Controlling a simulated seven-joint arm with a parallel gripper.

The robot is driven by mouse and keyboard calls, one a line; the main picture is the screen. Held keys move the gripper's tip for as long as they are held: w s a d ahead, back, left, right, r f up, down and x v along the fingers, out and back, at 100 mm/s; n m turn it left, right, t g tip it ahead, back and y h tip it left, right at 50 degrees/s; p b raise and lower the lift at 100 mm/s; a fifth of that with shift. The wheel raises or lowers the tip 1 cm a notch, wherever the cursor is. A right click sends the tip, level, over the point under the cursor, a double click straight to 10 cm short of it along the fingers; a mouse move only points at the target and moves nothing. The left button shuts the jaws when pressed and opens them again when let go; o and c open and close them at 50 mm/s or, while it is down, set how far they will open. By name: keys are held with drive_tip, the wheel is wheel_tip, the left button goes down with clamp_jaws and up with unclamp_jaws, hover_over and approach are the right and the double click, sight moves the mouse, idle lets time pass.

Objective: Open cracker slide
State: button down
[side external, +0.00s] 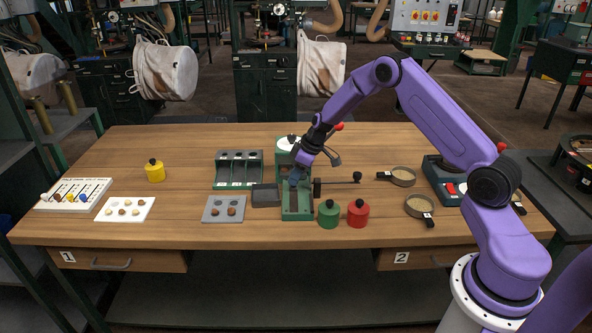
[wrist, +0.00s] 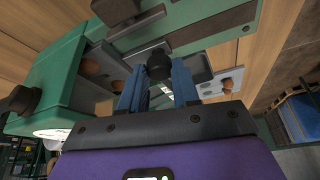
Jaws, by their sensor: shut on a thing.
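The cracker is a green machine (side external: 297,205) near the middle of the table, with a long open bed and a lever with a dark ball end (side external: 357,176) to the right. My gripper (side external: 295,180) reaches down over its bed. In the wrist view, the blue fingers of my gripper (wrist: 158,84) stand on both sides of a black knob (wrist: 159,63) and are shut on it. A dark flat bar (wrist: 150,52) lies by the knob along the green body (wrist: 190,32). I cannot tell how far the slide is open.
A grey tray with brown nuts (side external: 211,215) and a dark box (side external: 265,195) sit left of the cracker. Green (side external: 328,216) and red (side external: 358,215) canisters stand close at its right front. A green rack (side external: 219,181) is behind left. Sieves (side external: 412,207) lie right.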

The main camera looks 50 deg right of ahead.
drive_tip(key=s+a, duration=0.6)
drive_tip(key=c, duration=1.1)
unclamp_jaws()
drive_tip(key=shift+r, duration=0.1)
drive_tip(key=v, duration=1.7)
drive_tip(key=shift+r, duration=0.15)
